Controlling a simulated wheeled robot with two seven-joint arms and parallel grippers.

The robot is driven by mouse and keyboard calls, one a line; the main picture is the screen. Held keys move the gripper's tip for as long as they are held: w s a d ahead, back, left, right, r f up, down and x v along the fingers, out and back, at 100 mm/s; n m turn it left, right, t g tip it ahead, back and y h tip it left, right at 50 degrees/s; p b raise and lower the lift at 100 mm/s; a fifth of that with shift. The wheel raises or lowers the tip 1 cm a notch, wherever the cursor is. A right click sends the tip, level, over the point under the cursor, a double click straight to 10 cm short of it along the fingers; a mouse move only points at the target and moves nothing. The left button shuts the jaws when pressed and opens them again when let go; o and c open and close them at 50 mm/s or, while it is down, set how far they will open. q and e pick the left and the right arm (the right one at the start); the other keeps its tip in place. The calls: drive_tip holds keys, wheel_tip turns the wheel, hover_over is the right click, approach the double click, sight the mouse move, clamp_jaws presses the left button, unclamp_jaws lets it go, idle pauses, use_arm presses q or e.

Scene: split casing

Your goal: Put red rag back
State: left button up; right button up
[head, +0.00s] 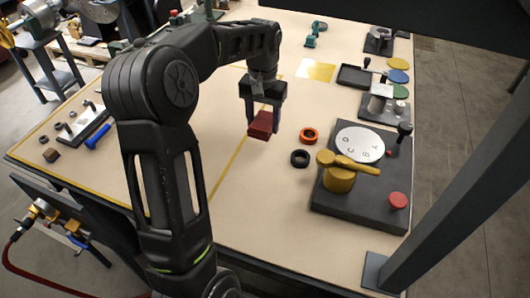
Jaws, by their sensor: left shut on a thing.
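The red rag (261,126) is a dark red folded piece near the middle of the table in the head view. My left gripper (264,112) comes down over it from above, with its fingers on either side. It is shut on the rag. I cannot tell whether the rag touches the table or hangs just above it. My right gripper does not show.
Right of the rag lie an orange ring (309,135) and a black ring (300,158). A dark fixture (330,200) with a white lettered disc (360,144) stands at the right. A yellow sheet (316,70) lies further back. The table (260,210) is clear in front.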

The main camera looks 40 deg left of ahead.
use_arm(q)
drive_tip(key=shift+w+f, duration=0.15)
drive_tip(key=shift+f, duration=0.05)
hover_over(264, 154)
wheel_tip(264, 154, down, 6)
drive_tip(key=shift+f, duration=0.1)
drive_tip(key=shift+f+p, duration=0.35)
drive_tip(key=shift+f, duration=1.45)
drive_tip(key=shift+f, duration=0.15)
drive_tip(key=o, duration=1.3)
